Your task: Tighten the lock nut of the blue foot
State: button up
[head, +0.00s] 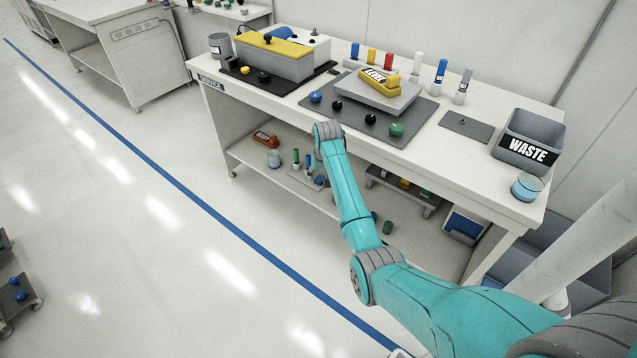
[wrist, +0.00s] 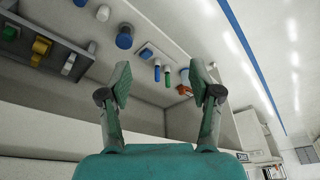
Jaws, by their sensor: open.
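A blue ball-shaped knob (head: 315,97) is at the left corner of a dark plate (head: 420,112) on the bench; I take it for the blue foot. Its lock nut is too small to make out. Two black knobs and a green knob (head: 397,130) line the plate's front edge. A yellow block marked LEVEL (head: 380,77) rests on a grey platform on the plate. My gripper (wrist: 160,73) is open and empty in the wrist view, pointing towards the lower shelf. In the head view my arm hides it, with my wrist near the bench's front edge.
Upright bottles line the back.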

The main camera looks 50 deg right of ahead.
jog(key=shift+s+a+f, duration=0.25)
jog(key=shift+a+f, duration=0.65)
jog(key=shift+f, duration=0.2)
jog(key=s+a+f+n+t, duration=0.25)
jog(key=s+a+f, duration=0.55)
jog(key=a+f, duration=0.45)
jog(key=s+a+n+t, duration=0.1)
jog(key=s+a+t, duration=0.2)
jog(key=s+a, duration=1)
jog(key=s+a+r+n+t, duration=0.1)
jog(key=s+a+r, duration=0.2)
jog(key=s, duration=0.2)
jog(key=s+a+r+t, duration=0.1)
jog(key=s+a+r, duration=0.2)
jog(key=s, duration=0.2)
jog(key=s+a+r+n+t, duration=0.1)
jog(key=s+a+r+t, duration=0.15)
jog(key=s, duration=0.35)
jog(key=s+a+r+n+t+y, duration=0.1)
jog(key=s+r, duration=0.4)
jog(key=r, duration=0.4)
jog(key=s+a+r+n+t, duration=0.1)
jog(key=s+a+r, duration=0.1)
jog(key=s+r, duration=0.4)
notch_tip(320, 180, up, 4)
jog(key=shift+a+r+y, duration=0.2)
jog(key=shift+a+y, duration=0.05)
jog(key=shift+y, duration=0.15)
